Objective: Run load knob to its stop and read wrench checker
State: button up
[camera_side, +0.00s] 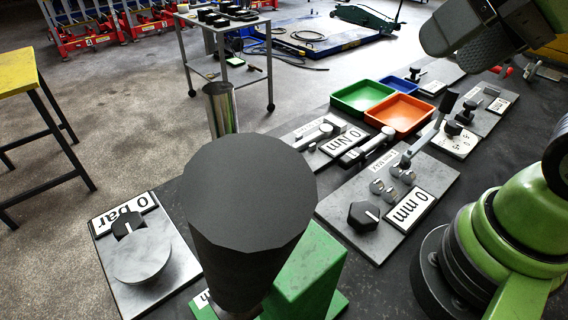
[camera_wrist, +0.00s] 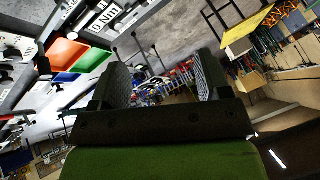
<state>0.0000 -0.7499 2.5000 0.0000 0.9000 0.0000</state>
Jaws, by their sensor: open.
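The wrench checker (camera_side: 302,140) is a grey plate with a display reading "0 Nm" (camera_side: 343,142), beyond the big black cylinder in the side view. A silver lever with a dark end lies on it, and a second bar lies along its right side. The display also shows upside down at the top of the wrist view (camera_wrist: 106,19). I cannot tell which part is the load knob; it may be hidden. My gripper (camera_side: 468,38) is at the upper right, raised above the bench and far from the checker. In the wrist view my gripper (camera_wrist: 162,82) is open and empty.
A large black cylinder (camera_side: 250,190) and green block (camera_side: 308,275) stand in front. A "0 mm" plate with a black hexagonal knob (camera_side: 364,215) is at centre right. A "0 bar" plate (camera_side: 170,275) is at left. Green, orange (camera_side: 400,112) and blue trays sit behind.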

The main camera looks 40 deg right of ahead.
jog(key=shift+o, duration=1.2)
jog(key=n+g+h, duration=0.2)
jog(key=n+g, duration=0.5)
jog(key=n, duration=2.1)
send_over(282, 165)
jog(key=f, duration=1.9)
jog(key=shift+s+a, duration=0.2)
jog(key=shift+s, duration=0.1)
notch_tip(282, 165, down, 9)
jog(key=shift+f, duration=0.1)
